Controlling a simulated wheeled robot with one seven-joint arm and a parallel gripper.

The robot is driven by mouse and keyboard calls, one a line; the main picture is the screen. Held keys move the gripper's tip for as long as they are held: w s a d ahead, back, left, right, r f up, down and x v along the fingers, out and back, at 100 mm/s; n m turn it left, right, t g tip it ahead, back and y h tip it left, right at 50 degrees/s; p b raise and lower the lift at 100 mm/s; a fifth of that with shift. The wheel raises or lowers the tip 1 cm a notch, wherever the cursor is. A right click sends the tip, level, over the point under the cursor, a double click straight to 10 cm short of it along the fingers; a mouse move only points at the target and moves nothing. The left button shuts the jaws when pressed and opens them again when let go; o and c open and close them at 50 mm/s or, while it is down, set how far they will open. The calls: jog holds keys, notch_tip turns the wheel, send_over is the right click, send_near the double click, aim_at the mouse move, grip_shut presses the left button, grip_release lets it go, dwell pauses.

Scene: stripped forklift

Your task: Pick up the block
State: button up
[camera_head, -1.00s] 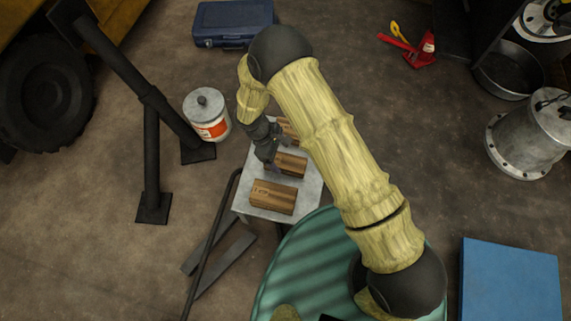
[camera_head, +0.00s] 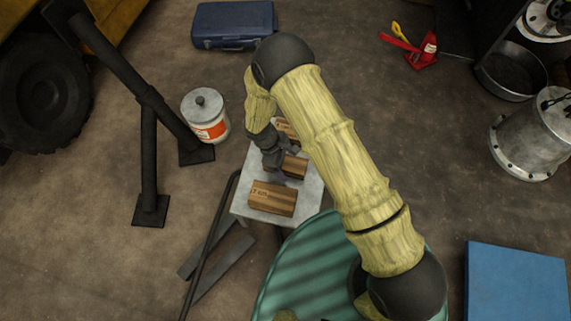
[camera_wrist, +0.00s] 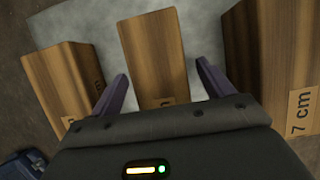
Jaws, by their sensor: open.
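Three wooden blocks stand in a row on a small grey stand (camera_head: 312,200). The near block (camera_head: 272,198) is in full view in the head view. The middle block (camera_head: 296,168) is partly hidden by my gripper (camera_head: 275,175), and the far block (camera_head: 287,130) is partly behind my arm. In the wrist view, my gripper (camera_wrist: 160,98) is open, with one purple finger on each side of the middle block (camera_wrist: 152,55). Gaps show between both fingers and this block. Another block (camera_wrist: 60,85) is at left, and one labelled "7 cm" (camera_wrist: 270,50) is at right.
A white canister (camera_head: 206,118) with an orange label and a black metal frame (camera_head: 150,150) stand left of the stand. A dark bar (camera_head: 212,235) runs close by its left side. A blue case (camera_head: 233,25) lies at the back.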

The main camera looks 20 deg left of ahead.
aim_at(286, 162)
jog(key=c, duration=1.2)
notch_tip(286, 162, up, 10)
jog(key=p, duration=0.4)
